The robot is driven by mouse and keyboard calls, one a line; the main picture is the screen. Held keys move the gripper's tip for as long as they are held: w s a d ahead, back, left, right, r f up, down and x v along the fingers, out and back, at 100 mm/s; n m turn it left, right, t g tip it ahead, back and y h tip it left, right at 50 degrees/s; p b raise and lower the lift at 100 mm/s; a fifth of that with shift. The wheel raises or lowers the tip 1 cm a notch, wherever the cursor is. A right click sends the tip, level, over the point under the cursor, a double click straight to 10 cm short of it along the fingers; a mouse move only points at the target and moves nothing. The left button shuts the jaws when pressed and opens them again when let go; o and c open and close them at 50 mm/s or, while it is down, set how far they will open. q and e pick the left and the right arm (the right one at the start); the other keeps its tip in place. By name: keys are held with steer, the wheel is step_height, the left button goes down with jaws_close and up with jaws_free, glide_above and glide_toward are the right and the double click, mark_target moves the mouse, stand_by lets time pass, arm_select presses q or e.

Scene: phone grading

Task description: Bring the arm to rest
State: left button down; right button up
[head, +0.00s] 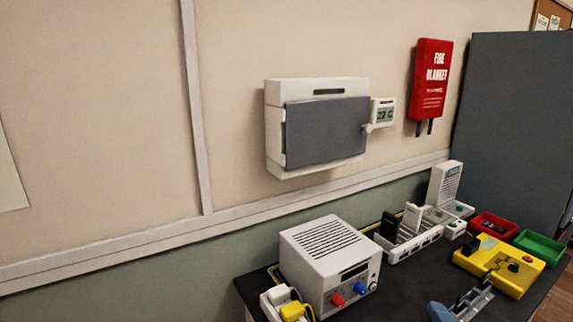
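The dark worktable (405,283) stands at the lower right against the wall. A white slotted rack (408,247) near its back edge holds a dark upright slab (389,226) that looks like a phone. A yellow device (500,262) sits at the right of the table.
A white power supply (328,262) with red and blue knobs stands at the table's left, beside yellow plugs (288,302). Red (493,226) and green (538,247) trays sit at the right. A grey cabinet (318,133) and fire blanket (431,80) hang on the wall. A dark panel (510,125) stands behind.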

steer(key=s+d+f+m+g+h, duration=0.2)
steer(key=s+d+f+m+g, duration=0.15)
steer(key=f+m, duration=0.2)
steer(key=s+d+f+m+g+h, duration=0.25)
steer(key=s+f+m+g, duration=0.2)
steer(key=f, duration=0.25)
steer(key=s+f+m+g+y, duration=0.1)
steer(key=s+f+m+g, duration=0.1)
steer(key=s+f+g, duration=0.35)
steer(key=s+f+m+g+y, duration=0.1)
steer(key=s+f+m+g, duration=0.15)
steer(key=s, duration=0.65)
steer(key=w+f+n+t, duration=0.1)
steer(key=w+f+t, duration=0.7)
steer(key=shift+w+a+f+y, duration=0.15)
steer(key=shift+w+a+y, duration=0.05)
steer(key=shift+a+y, duration=0.15)
